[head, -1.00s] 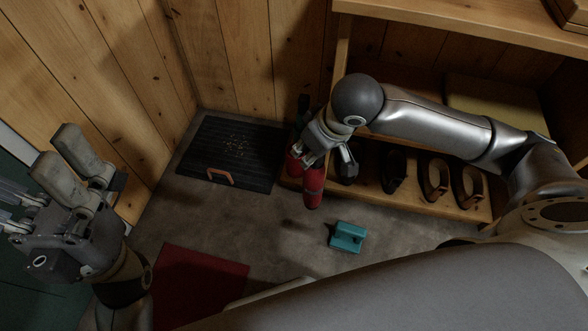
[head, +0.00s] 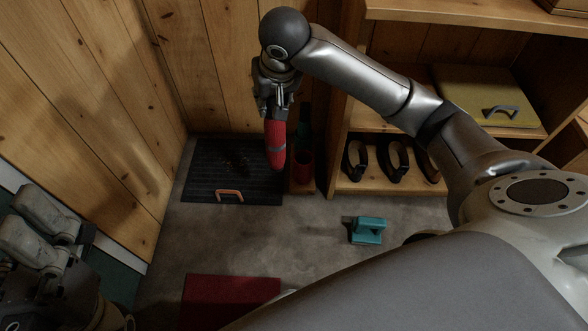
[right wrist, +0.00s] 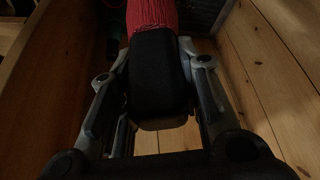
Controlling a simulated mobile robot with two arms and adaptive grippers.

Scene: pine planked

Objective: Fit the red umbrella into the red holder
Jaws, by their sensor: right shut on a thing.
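My right gripper (head: 268,108) is shut on the red umbrella (head: 275,143), which hangs nearly upright, its lower end pointing down. In the right wrist view, the fingers (right wrist: 158,85) hold its black handle (right wrist: 155,75), and red folded cloth (right wrist: 152,14) shows beyond. The red holder (head: 302,168) stands in a wooden base just right of the umbrella's lower end. The umbrella appears beside the holder, not in it; their depth gap is hard to judge. My left gripper (head: 40,228) is empty at the left edge, its fingers apart.
A dark green item (head: 305,120) stands behind the red holder. A black mat (head: 215,178) with an orange handle lies to the left. The wooden shelf (head: 350,115) with black handled items stands close right. A teal block (head: 368,229) and red mat (head: 230,290) lie on the floor.

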